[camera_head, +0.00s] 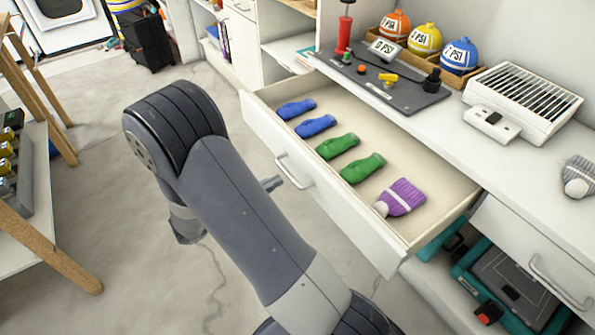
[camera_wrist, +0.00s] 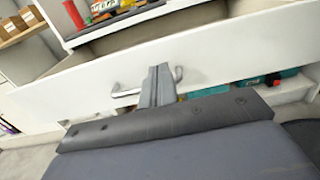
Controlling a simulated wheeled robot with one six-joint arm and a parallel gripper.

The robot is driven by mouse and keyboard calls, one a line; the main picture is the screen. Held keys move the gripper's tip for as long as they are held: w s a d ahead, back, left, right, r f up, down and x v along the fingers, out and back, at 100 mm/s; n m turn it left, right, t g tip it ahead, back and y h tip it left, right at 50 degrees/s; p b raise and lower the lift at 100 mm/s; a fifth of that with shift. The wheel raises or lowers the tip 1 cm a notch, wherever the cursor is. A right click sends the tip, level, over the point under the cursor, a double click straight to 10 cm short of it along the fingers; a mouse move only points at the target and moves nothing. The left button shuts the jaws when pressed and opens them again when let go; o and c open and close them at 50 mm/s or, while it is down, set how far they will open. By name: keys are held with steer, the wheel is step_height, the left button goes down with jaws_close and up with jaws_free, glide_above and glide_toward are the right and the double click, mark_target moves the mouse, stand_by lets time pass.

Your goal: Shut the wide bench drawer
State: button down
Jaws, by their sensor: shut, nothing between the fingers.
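The wide bench drawer (camera_head: 345,218) is pulled well out from under the white bench top. Its white front also fills much of the wrist view (camera_wrist: 230,52). A metal bar handle (camera_head: 293,172) sits on the front; in the wrist view the handle (camera_wrist: 128,93) shows on both sides of my fingers. My gripper (camera_head: 272,183) is shut and empty, close in front of the handle. In the wrist view my gripper (camera_wrist: 160,70) overlaps the handle's middle; I cannot tell whether it touches. Inside lie two blue items (camera_head: 315,125), two green items (camera_head: 362,168) and a purple striped item (camera_head: 402,197).
On the bench stand a dark tray with a red pump (camera_head: 345,30), orange, yellow and blue balls (camera_head: 458,55) and a white vented device (camera_head: 525,100). A closed drawer (camera_head: 530,245) is at right, above teal cases (camera_head: 510,285). A wooden-legged table (camera_head: 50,255) stands left. Floor between is clear.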

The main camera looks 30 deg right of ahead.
mark_target(309, 165)
steer(key=d+b, duration=0.1)
steer(key=d, duration=0.7)
steer(key=shift+w, duration=0.1)
steer(key=d, duration=1.9)
steer(key=w+d+b, duration=0.1)
steer(key=d, duration=0.9)
steer(key=shift+d, duration=0.6)
steer(key=shift+r, duration=0.1)
steer(key=shift+d+r, duration=0.1)
